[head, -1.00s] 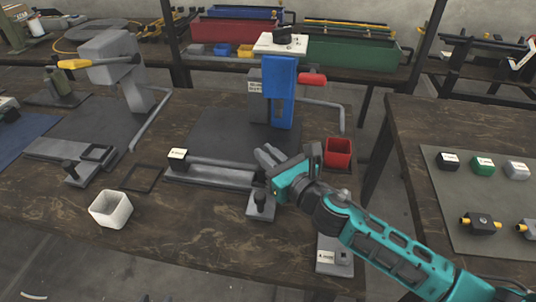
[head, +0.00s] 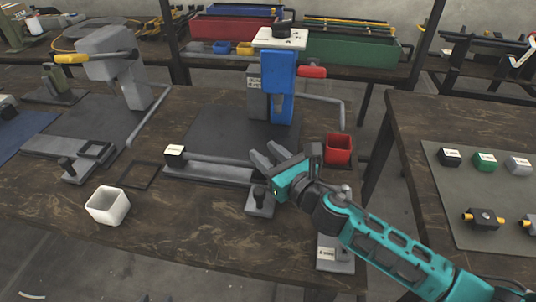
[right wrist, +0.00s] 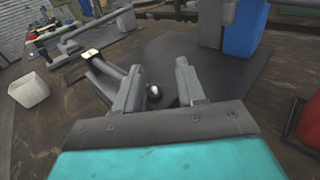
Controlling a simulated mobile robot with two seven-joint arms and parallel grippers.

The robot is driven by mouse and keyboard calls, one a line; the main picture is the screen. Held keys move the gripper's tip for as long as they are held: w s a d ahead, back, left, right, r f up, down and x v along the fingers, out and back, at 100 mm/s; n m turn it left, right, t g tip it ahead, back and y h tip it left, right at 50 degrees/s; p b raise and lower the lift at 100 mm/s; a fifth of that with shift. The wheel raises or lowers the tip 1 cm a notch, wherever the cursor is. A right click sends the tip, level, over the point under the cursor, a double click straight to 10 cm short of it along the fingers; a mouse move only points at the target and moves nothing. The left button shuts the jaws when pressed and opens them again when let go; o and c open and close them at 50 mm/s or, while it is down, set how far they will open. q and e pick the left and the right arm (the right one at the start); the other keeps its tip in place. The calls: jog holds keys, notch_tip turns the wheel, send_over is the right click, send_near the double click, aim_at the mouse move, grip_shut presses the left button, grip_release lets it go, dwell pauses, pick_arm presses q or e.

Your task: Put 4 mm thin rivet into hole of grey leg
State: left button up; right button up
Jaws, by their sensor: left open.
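My right gripper (head: 268,155) is open above the front right of the blue press's base. Its two fingers stand apart in the right wrist view (right wrist: 158,85), with nothing held between them. A long grey bar (head: 215,163), which may be the grey leg, lies along the front of the press base. Its left end is by a white-labelled block (head: 174,152), and the gripper is close to its right end. I cannot make out a hole or a thin rivet. My left gripper is not in view.
The blue press (head: 279,85) stands behind the gripper. A red bin (head: 338,148) is to the right, a white bin (head: 107,206) to the left. A grey press (head: 112,60) stands at the left.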

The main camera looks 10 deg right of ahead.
jog(key=shift+s+a+f, duration=0.15)
jog(key=shift+s+f, duration=0.05)
jog(key=shift+f, duration=0.2)
jog(key=b+v, duration=0.1)
jog(key=v, duration=1)
jog(key=shift+d+r, duration=0.15)
jog(key=shift+d, duration=0.05)
jog(key=shift+s+d+r, duration=0.25)
jog(key=shift+s+d, duration=0.1)
jog(key=shift+s, duration=0.35)
